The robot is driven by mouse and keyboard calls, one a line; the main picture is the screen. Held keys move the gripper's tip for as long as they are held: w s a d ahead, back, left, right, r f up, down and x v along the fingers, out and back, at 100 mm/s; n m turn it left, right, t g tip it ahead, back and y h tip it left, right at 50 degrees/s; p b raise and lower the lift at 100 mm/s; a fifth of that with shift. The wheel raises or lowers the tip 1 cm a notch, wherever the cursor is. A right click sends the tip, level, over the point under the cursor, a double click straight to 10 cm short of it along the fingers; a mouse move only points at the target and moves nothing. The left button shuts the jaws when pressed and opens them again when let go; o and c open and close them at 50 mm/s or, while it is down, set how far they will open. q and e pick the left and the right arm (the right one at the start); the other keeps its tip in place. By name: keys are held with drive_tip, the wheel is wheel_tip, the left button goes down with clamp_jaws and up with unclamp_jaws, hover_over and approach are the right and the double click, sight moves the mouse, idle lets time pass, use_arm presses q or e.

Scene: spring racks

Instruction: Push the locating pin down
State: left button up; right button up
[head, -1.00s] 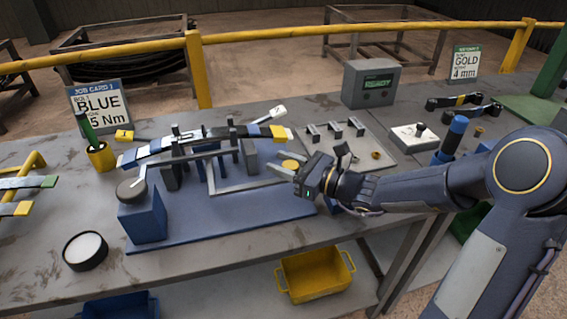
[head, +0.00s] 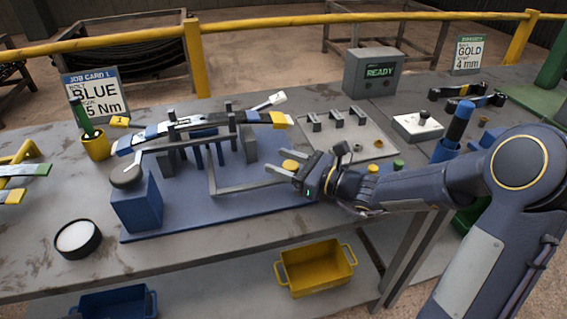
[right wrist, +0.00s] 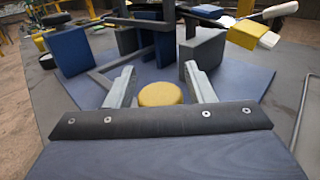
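A round yellow cap (head: 291,165) shows at the right part of the blue fixture base (head: 235,222); it may be the locating pin's head, but I cannot tell. My right gripper (head: 279,167) is at the cap. In the right wrist view the yellow cap (right wrist: 160,94) sits between the spread fingers of my right gripper (right wrist: 160,74), with gaps on both sides. The pin's shaft is not visible. A grey bent bar (head: 250,188) runs beside the cap. My left gripper is not in view.
A long blue, white and yellow spring strip (head: 205,125) lies across the fixture posts. A blue block with a round knob (head: 135,205) stands front left. A grey tray (head: 350,140) is behind my gripper. A yellow bin (head: 315,285) is below the bench.

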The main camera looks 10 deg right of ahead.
drive_tip(key=shift+o, duration=0.8)
drive_tip(key=v, duration=0.8)
drive_tip(key=shift+a, duration=0.1)
